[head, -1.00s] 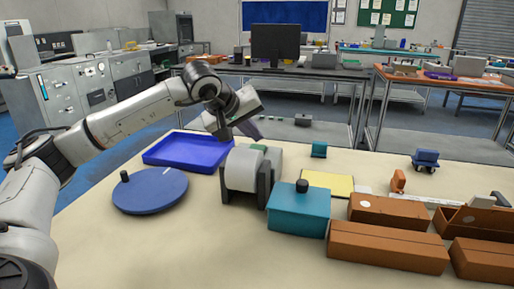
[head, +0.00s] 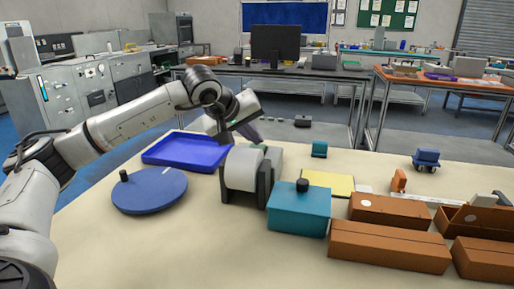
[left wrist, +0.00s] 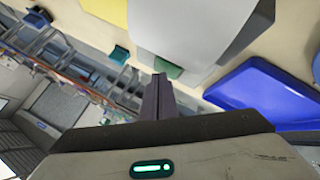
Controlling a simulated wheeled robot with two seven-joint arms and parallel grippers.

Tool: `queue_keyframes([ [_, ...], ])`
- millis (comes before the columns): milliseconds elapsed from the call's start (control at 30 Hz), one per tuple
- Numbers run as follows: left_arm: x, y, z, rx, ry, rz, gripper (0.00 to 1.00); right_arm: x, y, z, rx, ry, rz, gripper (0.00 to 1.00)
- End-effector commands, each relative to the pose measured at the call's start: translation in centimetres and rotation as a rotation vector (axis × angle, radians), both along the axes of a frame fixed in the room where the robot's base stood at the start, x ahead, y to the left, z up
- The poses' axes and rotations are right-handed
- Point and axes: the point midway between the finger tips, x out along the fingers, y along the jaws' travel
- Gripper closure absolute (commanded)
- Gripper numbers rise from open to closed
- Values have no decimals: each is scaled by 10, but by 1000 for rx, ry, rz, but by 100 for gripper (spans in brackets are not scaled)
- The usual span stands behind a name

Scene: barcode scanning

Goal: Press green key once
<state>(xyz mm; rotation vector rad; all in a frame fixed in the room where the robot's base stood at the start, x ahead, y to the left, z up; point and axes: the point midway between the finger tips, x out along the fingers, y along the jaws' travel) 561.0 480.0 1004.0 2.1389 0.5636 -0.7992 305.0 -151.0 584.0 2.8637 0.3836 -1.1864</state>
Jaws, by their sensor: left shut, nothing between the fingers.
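The green key (head: 259,148) sits at the back of a white roll-shaped device (head: 239,168) with dark grey side plates. In the head view only a sliver of the key shows beside my fingers. It also shows in the left wrist view as a green block (left wrist: 168,68) against the white body. My left gripper (head: 261,141) is shut and empty, its fingers pointing down at the key. In the left wrist view its fingertips (left wrist: 160,77) overlap the key's near edge; I cannot tell whether they touch. My right gripper is out of view.
A blue tray (head: 187,163) and a round blue lidded disc (head: 150,203) lie left of the device. A teal box (head: 298,222) with a black knob stands close on its right. A yellow pad (head: 328,182) and brown boxes (head: 388,247) lie farther right.

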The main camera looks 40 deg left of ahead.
Motion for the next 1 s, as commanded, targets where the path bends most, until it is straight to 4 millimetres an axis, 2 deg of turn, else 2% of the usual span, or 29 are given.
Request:
queue_keyframes([
  [1000,0,0,-12,-1,3,0,100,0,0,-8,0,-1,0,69],
])
